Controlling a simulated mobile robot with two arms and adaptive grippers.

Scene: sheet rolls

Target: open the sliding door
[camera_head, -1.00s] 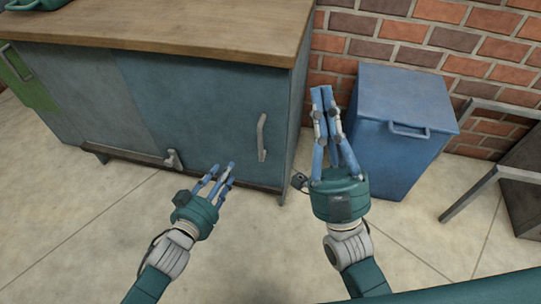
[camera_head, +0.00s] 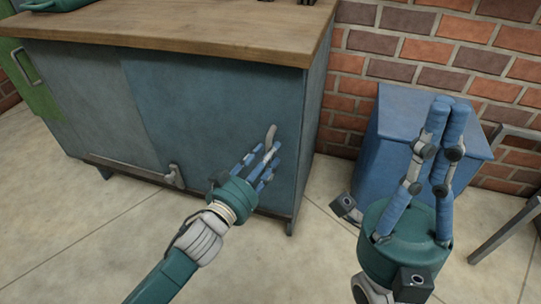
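The blue-grey cabinet with a wooden top has a sliding door (camera_head: 205,100) on its front, at the upper left of the head view. The door's pale vertical handle (camera_head: 271,134) is near the cabinet's right edge. My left gripper (camera_head: 262,158) is at the handle's lower part, its fingers spread and partly covering it; whether they touch it I cannot tell. My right gripper (camera_head: 447,108) is raised at the right, away from the cabinet, with its fingertips close together and nothing visible between them.
A blue bin (camera_head: 393,118) stands right of the cabinet, partly hidden behind my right gripper. A metal-framed piece (camera_head: 505,230) is at the right edge. A brick wall (camera_head: 350,62) runs behind. The floor (camera_head: 75,225) in front of the cabinet is clear.

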